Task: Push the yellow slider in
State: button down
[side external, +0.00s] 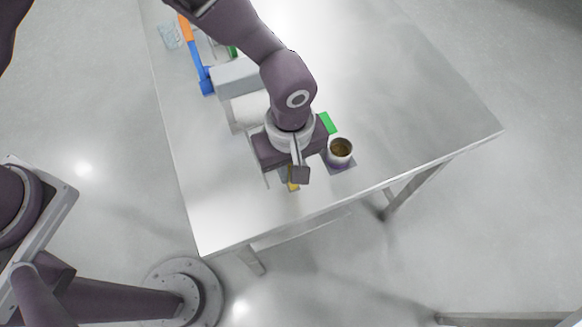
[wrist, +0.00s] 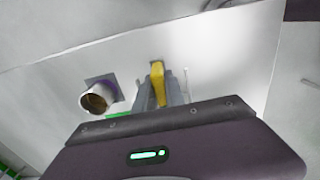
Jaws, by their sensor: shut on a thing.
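The yellow slider (wrist: 158,84) shows between the two fingers of my gripper (wrist: 160,92) in the wrist view. The fingers are shut on it. In the side view a small yellow part of it (side external: 293,186) shows just below my gripper (side external: 291,178), near the table's front edge. My wrist hides most of the slider and whatever it is attached to.
A grey-white machine (side external: 238,85) and a blue-orange bar (side external: 197,58) are farther back. The table's right side is clear.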

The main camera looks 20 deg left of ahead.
jog(key=w+a, duration=0.8)
jog(key=shift+w+a, duration=0.3)
jog(key=shift+w, duration=0.05)
jog(key=c, duration=1.4)
grip_release()
notch_tip(320, 180, up, 7)
jog(key=shift+r, duration=0.15)
